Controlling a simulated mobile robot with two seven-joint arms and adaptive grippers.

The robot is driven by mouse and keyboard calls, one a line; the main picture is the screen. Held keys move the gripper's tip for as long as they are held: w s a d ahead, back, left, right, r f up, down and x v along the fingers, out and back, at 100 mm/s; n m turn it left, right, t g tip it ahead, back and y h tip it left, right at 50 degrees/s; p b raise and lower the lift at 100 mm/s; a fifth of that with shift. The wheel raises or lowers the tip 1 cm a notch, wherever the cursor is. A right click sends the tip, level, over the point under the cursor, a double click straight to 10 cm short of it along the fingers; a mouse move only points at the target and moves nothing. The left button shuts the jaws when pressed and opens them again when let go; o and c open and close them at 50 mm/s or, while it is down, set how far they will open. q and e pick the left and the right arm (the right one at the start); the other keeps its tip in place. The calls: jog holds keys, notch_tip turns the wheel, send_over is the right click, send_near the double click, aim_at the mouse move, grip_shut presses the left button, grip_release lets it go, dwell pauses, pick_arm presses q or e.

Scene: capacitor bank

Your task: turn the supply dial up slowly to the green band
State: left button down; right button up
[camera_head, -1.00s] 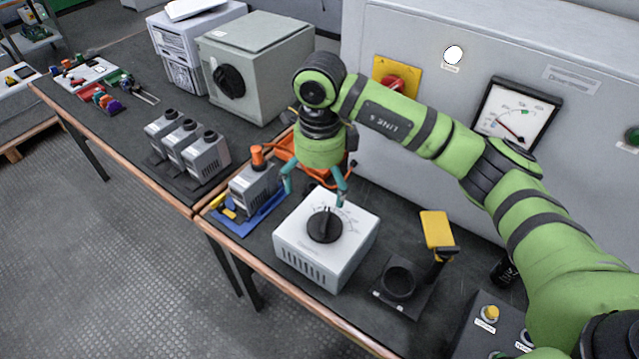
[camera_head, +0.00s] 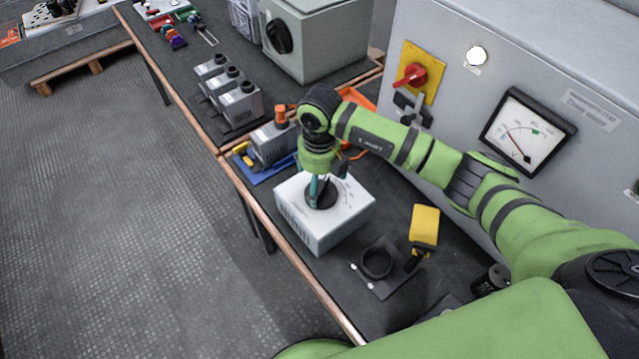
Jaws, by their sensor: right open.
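The supply dial (camera_head: 320,201) is a round black knob on top of a white supply box (camera_head: 345,216) with scale marks around the knob. My right gripper (camera_head: 328,184) points down over the knob, its teal fingers open. One finger is in front of the knob and the other is behind it to the right, so the fingers seem to be around it. I cannot tell whether they touch it. My left gripper is not in view.
A yellow handheld device (camera_head: 424,226) and a black ring-shaped holder (camera_head: 377,262) stand right of the supply box. A red switch on a yellow plate (camera_head: 414,76) and a white lamp (camera_head: 477,56) are on the cabinet.

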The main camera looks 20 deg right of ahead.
aim_at(321, 187)
notch_tip(321, 187, down, 2)
jog(key=shift+d+f, duration=0.15)
jog(key=shift+s+f, duration=0.1)
jog(key=shift+f, duration=0.4)
jog(key=c, duration=1.1)
jog(key=shift+c, duration=0.2)
jog(key=shift+d+n+b, duration=0.1)
jog(key=shift+n+b, duration=0.25)
jog(key=shift+n, duration=0.15)
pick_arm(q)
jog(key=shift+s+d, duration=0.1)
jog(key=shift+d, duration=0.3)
pick_arm(e)
jog(key=o, duration=1.1)
jog(key=shift+o, duration=0.2)
